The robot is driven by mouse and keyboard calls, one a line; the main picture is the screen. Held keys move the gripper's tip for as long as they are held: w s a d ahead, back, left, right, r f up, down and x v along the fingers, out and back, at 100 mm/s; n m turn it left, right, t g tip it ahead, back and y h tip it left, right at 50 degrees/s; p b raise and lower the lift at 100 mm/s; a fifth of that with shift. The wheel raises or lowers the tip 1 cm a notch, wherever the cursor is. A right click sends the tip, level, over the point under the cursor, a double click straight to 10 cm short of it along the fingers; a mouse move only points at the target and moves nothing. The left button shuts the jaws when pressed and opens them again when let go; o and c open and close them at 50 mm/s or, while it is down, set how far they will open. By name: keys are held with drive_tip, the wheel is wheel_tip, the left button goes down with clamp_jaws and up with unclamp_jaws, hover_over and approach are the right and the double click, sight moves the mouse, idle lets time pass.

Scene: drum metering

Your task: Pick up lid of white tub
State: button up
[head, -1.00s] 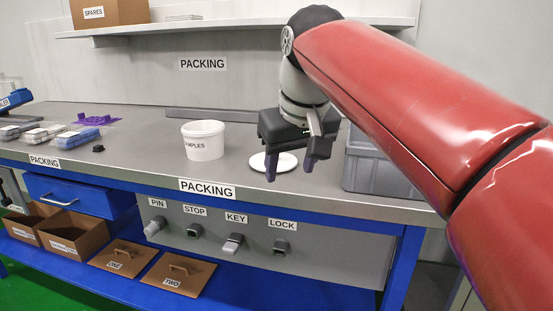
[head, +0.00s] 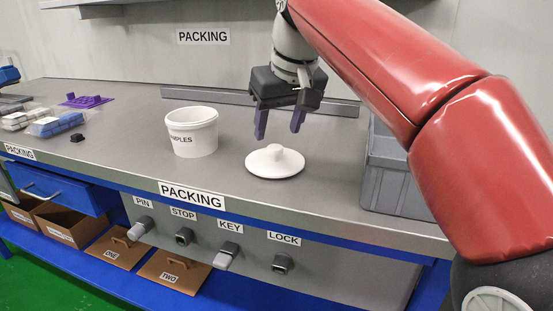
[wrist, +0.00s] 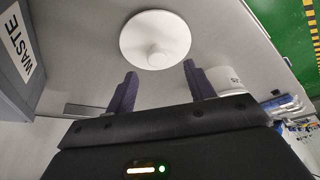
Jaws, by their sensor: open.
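The white lid (head: 275,162) lies flat on the grey bench, with a round knob on top. It also shows in the wrist view (wrist: 155,32), just beyond my fingertips. The white tub (head: 192,133), labelled "SAMPLES", stands upright to the left of the lid. Part of the tub shows at the right in the wrist view (wrist: 222,80). My gripper (head: 280,124) is above the bench, a little behind and above the lid. Its two purple fingers point down, are spread apart and hold nothing.
A grey bin (head: 392,175) stands to the right of the lid; one in the wrist view is labelled "WASTE" (wrist: 22,55). Bagged items (head: 55,122), a small black part (head: 77,138) and a purple piece (head: 86,100) lie at the left. The bench around the lid is clear.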

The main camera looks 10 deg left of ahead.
sight(275, 147)
drive_tip(key=b+x, duration=0.1)
drive_tip(key=x, duration=0.4)
drive_tip(key=shift+w+d+f, duration=0.1)
drive_tip(key=shift+w+f, duration=0.05)
drive_tip(key=shift+w, duration=0.15)
drive_tip(key=shift+c, duration=0.3)
drive_tip(key=c, duration=1)
drive_tip(key=shift+c, duration=0.2)
